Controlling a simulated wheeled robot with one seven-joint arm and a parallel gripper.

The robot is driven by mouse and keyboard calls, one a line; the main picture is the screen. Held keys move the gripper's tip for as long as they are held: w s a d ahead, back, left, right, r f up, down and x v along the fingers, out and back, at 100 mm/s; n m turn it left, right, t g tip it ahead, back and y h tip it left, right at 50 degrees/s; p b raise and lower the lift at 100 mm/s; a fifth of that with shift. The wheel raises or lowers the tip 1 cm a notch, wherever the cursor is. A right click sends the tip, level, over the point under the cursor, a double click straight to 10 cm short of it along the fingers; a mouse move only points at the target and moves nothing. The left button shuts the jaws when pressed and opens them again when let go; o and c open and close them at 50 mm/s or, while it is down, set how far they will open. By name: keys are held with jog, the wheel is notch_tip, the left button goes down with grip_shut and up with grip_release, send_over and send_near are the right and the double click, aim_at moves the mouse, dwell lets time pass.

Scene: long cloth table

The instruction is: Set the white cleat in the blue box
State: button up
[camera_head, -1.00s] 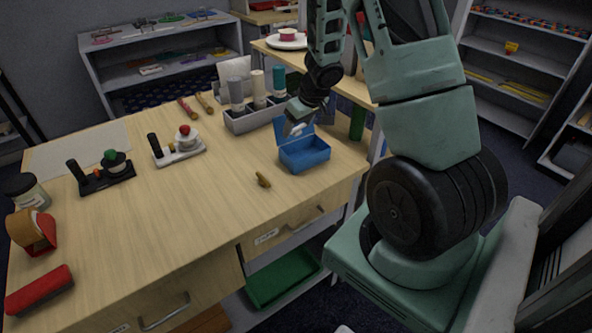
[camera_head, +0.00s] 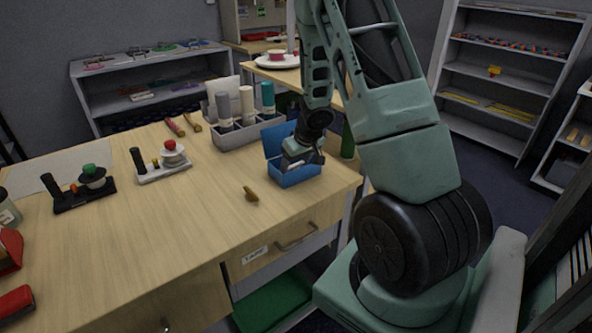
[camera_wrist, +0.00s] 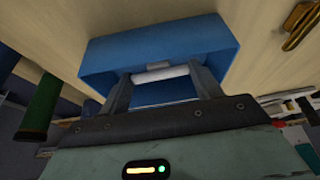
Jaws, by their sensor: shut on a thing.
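The blue box (camera_head: 293,176) stands open on the table near its right edge, its lid raised at the back. My gripper (camera_head: 303,158) is over the box opening with its fingers pointing down. In the wrist view my gripper (camera_wrist: 160,78) is shut on the white cleat (camera_wrist: 162,74), which lies across between the two fingertips. The blue box (camera_wrist: 160,42) shows beyond the fingers in that view.
A brass cleat (camera_head: 251,194) lies on the table in front of the box. A grey holder (camera_head: 232,137) with several cylinders stands behind left. A green cylinder (camera_head: 348,142) stands close on the right. The table's middle is clear.

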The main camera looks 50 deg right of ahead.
jog(key=shift+f, duration=0.2)
jog(key=shift+f, duration=0.1)
jog(key=shift+f, duration=0.15)
jog(key=o, duration=1)
jog(key=shift+c, duration=0.2)
